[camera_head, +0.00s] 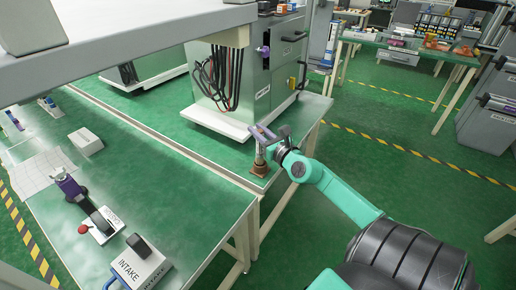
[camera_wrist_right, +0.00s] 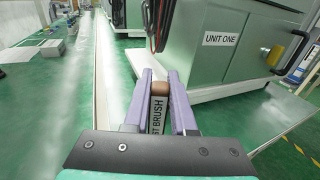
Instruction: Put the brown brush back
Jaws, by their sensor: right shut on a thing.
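The brown brush (camera_wrist_right: 160,88) is between the two purple fingers of my right gripper (camera_wrist_right: 160,80) in the right wrist view. Its rounded end is brown and a white label on it reads "ST BRUSH", partly cut off. In the head view my right gripper (camera_head: 262,133) is shut on it above the near right corner of the green table. Below the fingers a brown, block-like piece (camera_head: 258,170) shows at the table's surface; I cannot tell whether it is part of the brush or a separate holder. My left gripper is not in view.
A grey cabinet labelled "UNIT ONE" (camera_wrist_right: 220,39) stands behind the gripper. The table's middle is clear.

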